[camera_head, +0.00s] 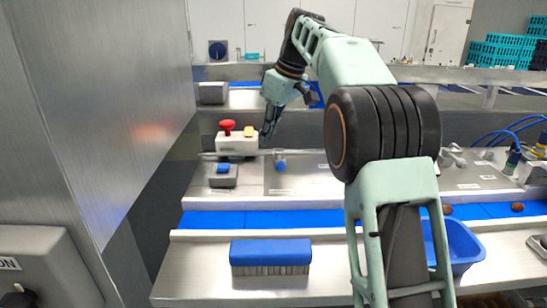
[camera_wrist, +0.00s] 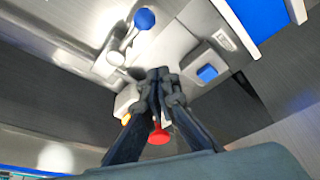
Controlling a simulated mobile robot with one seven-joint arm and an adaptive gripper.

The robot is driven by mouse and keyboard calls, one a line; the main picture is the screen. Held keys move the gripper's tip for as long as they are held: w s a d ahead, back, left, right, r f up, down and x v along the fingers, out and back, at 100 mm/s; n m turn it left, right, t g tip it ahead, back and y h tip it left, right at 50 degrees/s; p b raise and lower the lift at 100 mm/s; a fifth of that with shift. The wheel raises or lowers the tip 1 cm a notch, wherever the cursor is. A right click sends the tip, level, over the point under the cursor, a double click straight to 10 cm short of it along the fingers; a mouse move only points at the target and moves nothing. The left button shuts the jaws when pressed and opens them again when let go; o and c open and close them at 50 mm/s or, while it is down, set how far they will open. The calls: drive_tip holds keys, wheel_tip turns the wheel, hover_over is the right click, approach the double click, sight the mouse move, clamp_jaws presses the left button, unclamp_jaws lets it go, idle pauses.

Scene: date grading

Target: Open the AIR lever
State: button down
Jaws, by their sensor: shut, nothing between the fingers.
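A blue-handled lever (camera_head: 280,163) sits on a metal pipe at the middle of the back work panel; its label is too small to read. In the wrist view, a lever with a round blue end (camera_wrist: 145,18) stands on the pipe at the upper left, beyond my fingertips. My gripper (camera_head: 267,136) is shut and empty, pointing down just above and left of the lever, apart from it. In the wrist view, the fingertips (camera_wrist: 158,74) are together in the middle of the picture.
A red mushroom button (camera_head: 227,126) and a yellow part (camera_head: 249,131) sit on a pale box left of my gripper. A blue button (camera_head: 223,168) on a grey box is in front. A blue belt (camera_head: 265,219), a brush (camera_head: 270,253) and a blue tray (camera_head: 469,248) lie nearer.

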sight(280, 164)
drive_tip(key=x, duration=0.4)
drive_tip(key=shift+s+d+f, duration=0.35)
drive_tip(key=shift+s+d, duration=0.15)
drive_tip(key=shift+d, duration=0.25)
drive_tip(key=shift+s+d+f, duration=0.35)
drive_tip(key=shift+s+d, duration=0.15)
drive_tip(key=shift+d, duration=0.3)
